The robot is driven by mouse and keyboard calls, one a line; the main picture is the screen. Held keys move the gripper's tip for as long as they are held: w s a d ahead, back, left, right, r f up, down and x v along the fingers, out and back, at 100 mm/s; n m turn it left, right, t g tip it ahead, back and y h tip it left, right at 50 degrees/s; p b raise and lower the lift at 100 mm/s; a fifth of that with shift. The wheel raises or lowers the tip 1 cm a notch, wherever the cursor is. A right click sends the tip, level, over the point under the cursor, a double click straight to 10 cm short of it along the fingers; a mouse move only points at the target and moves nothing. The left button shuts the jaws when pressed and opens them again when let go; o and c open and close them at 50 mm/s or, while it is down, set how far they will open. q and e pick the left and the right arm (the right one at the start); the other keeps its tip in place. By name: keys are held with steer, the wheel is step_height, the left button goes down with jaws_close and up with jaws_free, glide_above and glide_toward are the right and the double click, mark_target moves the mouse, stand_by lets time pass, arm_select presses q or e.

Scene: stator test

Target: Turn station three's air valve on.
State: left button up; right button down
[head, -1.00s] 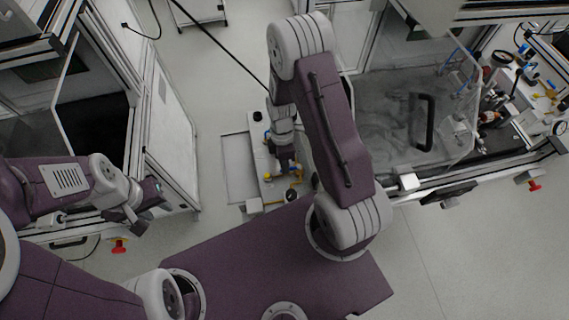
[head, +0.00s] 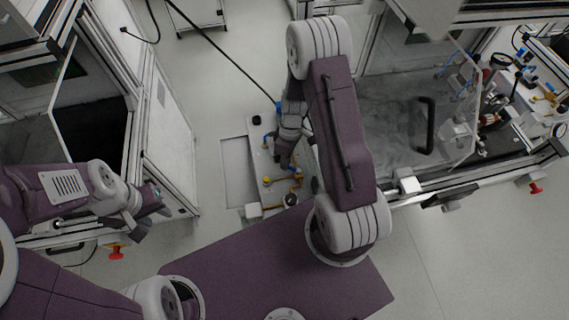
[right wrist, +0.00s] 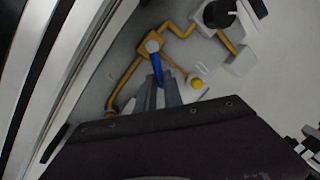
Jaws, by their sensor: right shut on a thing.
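In the right wrist view, the air valve's blue lever (right wrist: 158,70) runs from a round grey pivot (right wrist: 152,46) on a yellow pipe (right wrist: 127,78) down to my right gripper (right wrist: 158,92). The right gripper is shut on the lever's free end.
A yellow knob (right wrist: 197,84) lies right of the lever, and a black dial (right wrist: 220,13) is up right. A glass-doored station (head: 420,120) stands at the right and a white cabinet (head: 165,130) at the left.

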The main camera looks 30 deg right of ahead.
steer(key=m, duration=0.2)
steer(key=d+m+b, duration=0.1)
steer(key=w+d+m+t, duration=0.1)
steer(key=m, duration=0.1)
steer(key=shift+d+m+b, duration=0.15)
steer(key=shift+m+b, duration=0.15)
steer(key=shift+b, duration=0.05)
steer(key=shift+s+d+m+t+b, duration=0.1)
steer(key=shift+d+m+t+b, duration=0.3)
steer(key=shift+m, duration=0.8)
steer(key=shift+s+d+m+t+b, duration=0.1)
steer(key=shift+d+m+b, duration=0.45)
steer(key=shift+m, duration=0.65)
steer(key=shift+d, duration=0.1)
steer(key=c, duration=1.5)
jaws_free()
